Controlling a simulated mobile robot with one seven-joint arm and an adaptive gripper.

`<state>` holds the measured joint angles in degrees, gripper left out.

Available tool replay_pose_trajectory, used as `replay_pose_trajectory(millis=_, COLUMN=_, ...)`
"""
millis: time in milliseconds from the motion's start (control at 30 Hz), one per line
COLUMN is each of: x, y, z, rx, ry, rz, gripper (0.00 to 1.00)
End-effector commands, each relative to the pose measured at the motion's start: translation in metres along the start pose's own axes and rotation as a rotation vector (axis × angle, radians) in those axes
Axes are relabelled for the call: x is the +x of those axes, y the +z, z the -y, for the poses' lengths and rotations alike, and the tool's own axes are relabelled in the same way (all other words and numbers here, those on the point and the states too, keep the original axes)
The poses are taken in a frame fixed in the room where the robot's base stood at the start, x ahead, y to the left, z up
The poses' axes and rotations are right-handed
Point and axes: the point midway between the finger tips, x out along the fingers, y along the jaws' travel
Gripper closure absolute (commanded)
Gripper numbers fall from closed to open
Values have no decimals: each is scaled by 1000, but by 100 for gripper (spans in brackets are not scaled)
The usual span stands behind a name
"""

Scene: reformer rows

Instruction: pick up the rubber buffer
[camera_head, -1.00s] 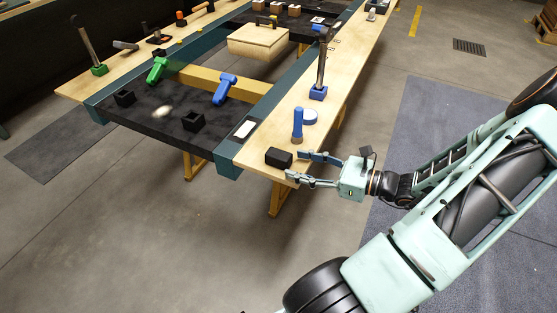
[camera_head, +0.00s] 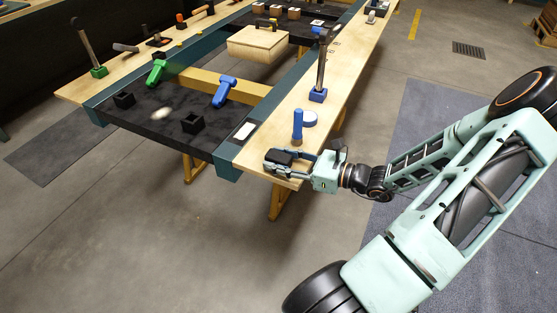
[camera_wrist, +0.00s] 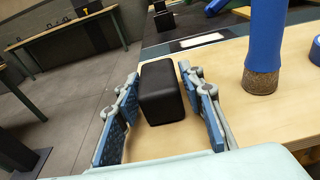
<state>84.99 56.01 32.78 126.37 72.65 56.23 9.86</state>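The rubber buffer, taken to be the black rounded block (camera_wrist: 161,90), lies on the light wooden bench top near its front corner. It also shows in the head view (camera_head: 279,157), partly hidden by my gripper. My gripper (camera_wrist: 160,108) is open, with one finger on each side of the block. In the wrist view a gap shows between the block and the left finger; the right finger is closer, and contact there cannot be told. In the head view my gripper (camera_head: 284,163) reaches in from the right, low over the bench top.
A blue cylinder with a cork-like base (camera_wrist: 263,50) stands right of the block, near a blue disc (camera_head: 309,119). A hammer stands in a blue holder (camera_head: 318,95) farther back. The bench edge is close by.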

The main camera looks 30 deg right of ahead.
Motion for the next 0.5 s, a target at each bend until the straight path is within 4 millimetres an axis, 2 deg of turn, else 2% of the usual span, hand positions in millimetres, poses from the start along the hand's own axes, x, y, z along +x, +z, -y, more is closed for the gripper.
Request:
replay_pose_trajectory(millis=33, x=0, y=0, z=0, rx=0, ry=0, rz=0, gripper=72)
replay_pose_trajectory(millis=267, x=0, y=0, z=0, rx=0, ry=0, rz=0, gripper=97)
replay_pose_trajectory(millis=500, x=0, y=1, z=0, rx=-1, ry=0, rz=0, gripper=98)
